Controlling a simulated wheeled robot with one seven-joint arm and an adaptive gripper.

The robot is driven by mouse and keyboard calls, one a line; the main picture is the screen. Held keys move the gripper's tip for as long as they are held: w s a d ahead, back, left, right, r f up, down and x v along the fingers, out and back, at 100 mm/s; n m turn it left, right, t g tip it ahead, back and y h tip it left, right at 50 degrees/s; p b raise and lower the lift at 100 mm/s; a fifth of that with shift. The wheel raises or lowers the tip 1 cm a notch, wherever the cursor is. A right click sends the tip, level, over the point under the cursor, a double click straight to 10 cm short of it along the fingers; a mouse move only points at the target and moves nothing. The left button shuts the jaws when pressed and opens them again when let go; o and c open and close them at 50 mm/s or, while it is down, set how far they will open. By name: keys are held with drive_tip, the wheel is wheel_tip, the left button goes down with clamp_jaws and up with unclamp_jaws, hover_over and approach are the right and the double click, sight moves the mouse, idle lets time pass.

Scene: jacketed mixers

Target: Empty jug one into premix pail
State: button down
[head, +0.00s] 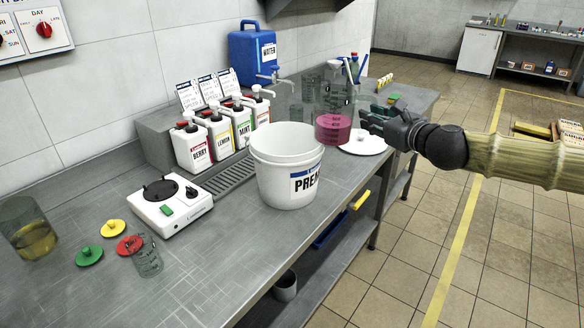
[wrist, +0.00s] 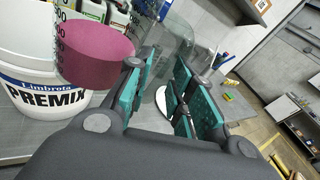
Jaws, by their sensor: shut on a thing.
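A clear jug with pink liquid (head: 333,128) is held in my gripper (head: 368,120), just right of and behind the white premix pail (head: 290,185) in the head view. The jug looks upright, with its liquid low in it. In the wrist view the pink liquid (wrist: 95,55) shows in front of the pail (wrist: 35,110), left of my gripper's green-padded fingers (wrist: 160,98). The fingers are shut on the jug's side or handle; which is hard to tell. The pail is open and stands upright on the bench; its bottom is hidden. No label naming the jug is readable.
Syrup pump bottles (head: 222,130) stand behind the pail, with a blue water container (head: 252,55) beyond. A white scale (head: 170,205), coloured lids (head: 113,228), a small clear beaker (head: 147,258) and a jug of yellow liquid (head: 35,238) are left. A white plate (head: 365,145) lies right.

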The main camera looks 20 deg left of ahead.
drive_tip(key=shift+s+a+f+n+g+h+p, duration=0.35)
drive_tip(key=shift+a+n+p, duration=0.15)
drive_tip(key=shift+p, duration=1.1)
drive_tip(key=p, duration=0.3)
drive_tip(key=shift+w+a+r+n+h, duration=0.1)
drive_tip(key=shift+a+r+n+h, duration=0.2)
drive_tip(key=shift+a+h, duration=0.1)
drive_tip(key=shift+a+r+n+h+p, duration=0.45)
drive_tip(key=shift+a+r+n+p, duration=0.4)
drive_tip(key=shift+p, duration=2.4)
